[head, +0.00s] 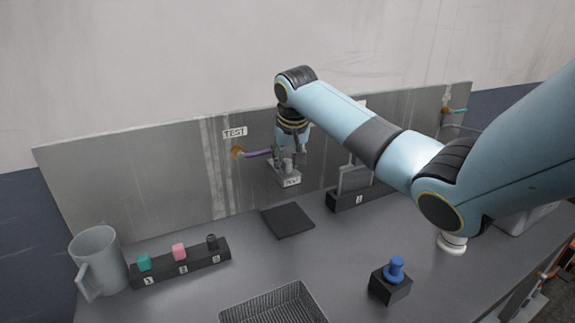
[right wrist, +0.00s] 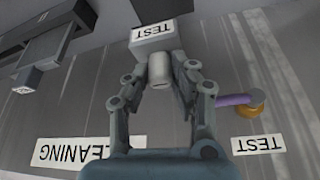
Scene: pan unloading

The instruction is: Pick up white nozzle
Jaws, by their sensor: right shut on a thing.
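The white nozzle (right wrist: 160,69) shows in the right wrist view as a short pale cylinder between the fingertips of my right gripper (right wrist: 159,84). It meets a pale block labelled TEST (right wrist: 152,36); I cannot tell whether it is seated in the block or clear of it. In the head view my right gripper (head: 288,157) points down in front of the grey wall panel and is shut on the nozzle, which is mostly hidden by the fingers. The labelled block (head: 289,180) is just below the fingertips there. My left gripper is not in view.
A dark square pad (head: 287,220) lies on the counter below. A blue nozzle (head: 396,268) stands in a black block. A white flanged piece (head: 452,243) is partly behind my right arm. A mug (head: 97,255), a small-parts rack (head: 182,262) and a basket (head: 272,303) are nearer.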

